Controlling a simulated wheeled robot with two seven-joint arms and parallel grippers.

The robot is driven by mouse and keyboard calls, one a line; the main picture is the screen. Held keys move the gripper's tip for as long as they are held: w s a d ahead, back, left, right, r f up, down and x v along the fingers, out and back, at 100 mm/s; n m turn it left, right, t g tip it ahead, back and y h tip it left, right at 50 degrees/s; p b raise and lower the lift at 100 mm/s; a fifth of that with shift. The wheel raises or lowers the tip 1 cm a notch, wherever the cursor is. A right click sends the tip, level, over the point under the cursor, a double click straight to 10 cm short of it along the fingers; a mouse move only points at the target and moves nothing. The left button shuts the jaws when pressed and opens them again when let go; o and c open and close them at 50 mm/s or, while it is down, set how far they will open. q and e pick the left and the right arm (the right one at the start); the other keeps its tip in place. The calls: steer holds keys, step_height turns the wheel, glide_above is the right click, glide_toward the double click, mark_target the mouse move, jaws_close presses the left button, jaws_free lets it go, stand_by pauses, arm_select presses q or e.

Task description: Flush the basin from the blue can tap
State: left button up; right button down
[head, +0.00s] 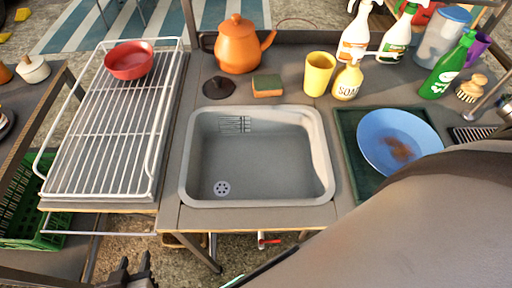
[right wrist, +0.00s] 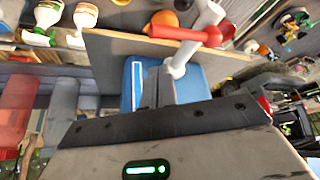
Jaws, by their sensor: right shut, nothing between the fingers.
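The grey basin (head: 258,112) is set in the counter, with a drain (head: 221,188) at its front left; I see no water in it. The blue can (right wrist: 192,86) shows behind my right gripper (right wrist: 157,84) in the right wrist view. A white tap with a red lever (right wrist: 184,33) stands close beyond the fingertips. The right fingers are shut and empty; I cannot tell whether they touch the can or tap. In the head view my right arm hides that gripper. My left gripper (head: 133,268) is open and empty at the bottom left, below the rack.
A wire rack (head: 112,125) with a red bowl (head: 130,62) is left of the basin. An orange kettle (head: 238,48), sponge (head: 267,86), yellow cup (head: 318,74) and soap bottle (head: 347,82) stand behind it. A blue plate (head: 399,136) lies to the right. A red-handled valve (head: 266,240) hangs below the basin.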

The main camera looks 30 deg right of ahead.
steer(key=shift+f, duration=0.1)
stand_by(0.3)
step_height(320, 180, down, 4)
steer(key=shift+f+b, duration=0.1)
steer(key=shift+b, duration=0.55)
steer(key=shift+s+a, duration=0.1)
steer(key=shift+s+a, duration=2.1)
steer(key=shift+s, duration=0.65)
steer(key=r+p, duration=0.1)
steer(key=r, duration=0.1)
steer(key=r+p, duration=0.1)
steer(key=r, duration=0.1)
steer(key=shift+w+d+r, duration=0.1)
steer(key=shift+w+r, duration=0.1)
steer(key=shift+r, duration=0.2)
